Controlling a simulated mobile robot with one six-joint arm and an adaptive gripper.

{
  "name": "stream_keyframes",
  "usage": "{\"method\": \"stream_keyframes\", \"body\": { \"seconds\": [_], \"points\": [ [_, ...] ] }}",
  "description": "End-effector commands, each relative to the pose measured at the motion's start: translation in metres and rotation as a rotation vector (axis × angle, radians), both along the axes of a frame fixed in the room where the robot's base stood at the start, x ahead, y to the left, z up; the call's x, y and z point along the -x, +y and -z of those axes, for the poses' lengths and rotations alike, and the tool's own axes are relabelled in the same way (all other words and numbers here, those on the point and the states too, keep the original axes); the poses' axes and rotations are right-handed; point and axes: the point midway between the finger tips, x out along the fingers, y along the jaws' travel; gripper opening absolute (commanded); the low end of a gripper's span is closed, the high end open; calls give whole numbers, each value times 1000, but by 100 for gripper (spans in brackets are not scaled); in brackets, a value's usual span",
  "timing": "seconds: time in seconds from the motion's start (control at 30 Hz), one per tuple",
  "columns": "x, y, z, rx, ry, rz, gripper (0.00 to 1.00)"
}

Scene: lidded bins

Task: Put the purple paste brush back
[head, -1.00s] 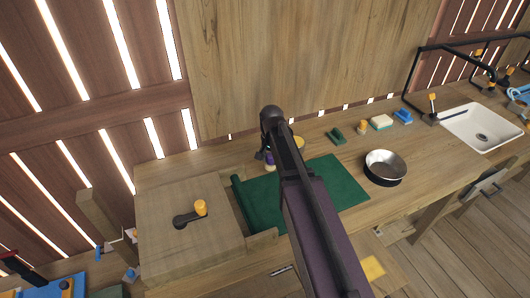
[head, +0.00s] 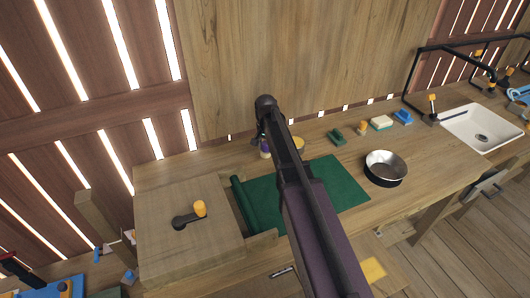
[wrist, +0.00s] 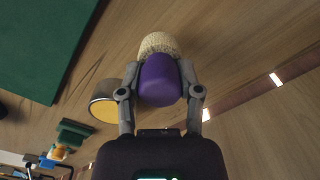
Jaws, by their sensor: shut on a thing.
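My gripper (wrist: 158,84) is shut on the purple paste brush (wrist: 160,82), with one finger on each side of its rounded purple body. The brush's pale bristle end (wrist: 163,44) points away from my palm, over the wooden worktop. In the head view the brush (head: 265,151) shows as a small purple patch beneath the end of my arm, near the back of the worktop. My fingers are mostly hidden there. A round tin with a yellow top (wrist: 105,101) stands beside the brush in the wrist view; it also shows in the head view (head: 299,144).
A green mat (head: 335,185) with a rolled left edge lies on the worktop (head: 420,185). A metal bowl (head: 385,167) stands to its right. A wooden block with a yellow-knobbed crank (head: 200,209) is at left. A green block (head: 336,136), sponge (head: 381,122) and sink (head: 482,128) lie right.

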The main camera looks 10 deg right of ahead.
Motion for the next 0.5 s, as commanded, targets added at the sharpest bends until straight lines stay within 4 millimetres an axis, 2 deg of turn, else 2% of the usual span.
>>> {"method": "stream_keyframes", "body": {
  "seconds": [0.1, 0.5],
  "points": [
    [-12, 0, 4, 0, 0, 0, 8],
    [-9, 1, 35, 0, 0, -1, 8]
  ]
}}
